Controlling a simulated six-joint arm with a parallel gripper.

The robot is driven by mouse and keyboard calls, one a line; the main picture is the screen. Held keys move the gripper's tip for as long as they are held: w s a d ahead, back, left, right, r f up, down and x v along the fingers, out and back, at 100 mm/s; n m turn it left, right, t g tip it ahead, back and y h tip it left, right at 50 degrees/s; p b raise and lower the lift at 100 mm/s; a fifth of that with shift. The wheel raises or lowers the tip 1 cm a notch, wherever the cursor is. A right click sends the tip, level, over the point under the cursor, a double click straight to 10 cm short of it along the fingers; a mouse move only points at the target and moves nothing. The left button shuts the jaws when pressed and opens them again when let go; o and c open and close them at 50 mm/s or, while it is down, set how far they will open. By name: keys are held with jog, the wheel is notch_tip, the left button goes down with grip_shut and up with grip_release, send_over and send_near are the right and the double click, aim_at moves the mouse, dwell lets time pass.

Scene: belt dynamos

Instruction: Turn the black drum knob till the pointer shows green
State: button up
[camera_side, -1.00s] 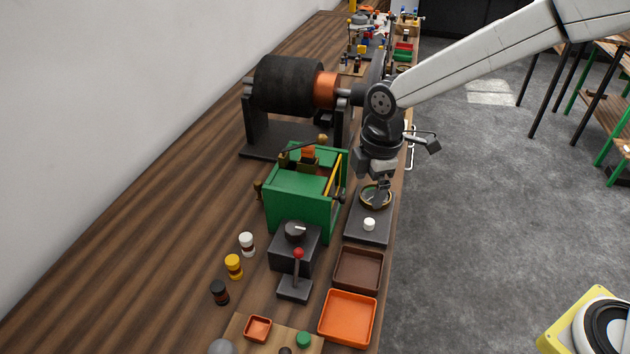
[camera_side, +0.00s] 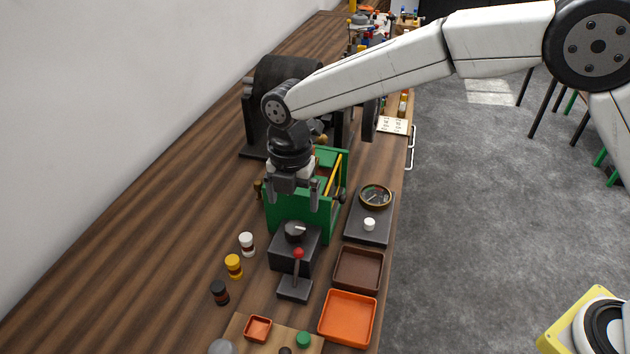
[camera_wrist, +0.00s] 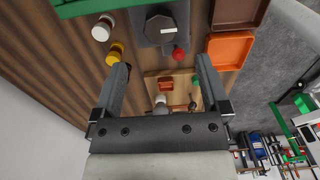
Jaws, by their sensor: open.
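The black drum knob (camera_side: 295,230) sits on top of a dark box (camera_side: 290,255) in front of the green machine, with a pale pointer mark on it. In the wrist view the knob (camera_wrist: 160,28) shows at the top, beyond my fingertips. The round gauge (camera_side: 375,195) stands on a dark base to the right; its needle and colours are too small to read. My gripper (camera_side: 293,205) is open and empty, pointing down above and just behind the knob, apart from it. Its two fingers also show in the wrist view (camera_wrist: 160,72).
A red-ball lever (camera_side: 298,256) stands close in front of the knob box. The green machine (camera_side: 300,200) is directly behind. A brown tray (camera_side: 358,270) and an orange tray (camera_side: 347,318) lie to the right. Small jars, one yellow (camera_side: 233,267), stand left on otherwise open wood.

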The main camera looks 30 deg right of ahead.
aim_at(295, 227)
jog(key=shift+f, duration=3.8)
jog(key=c, duration=1.3)
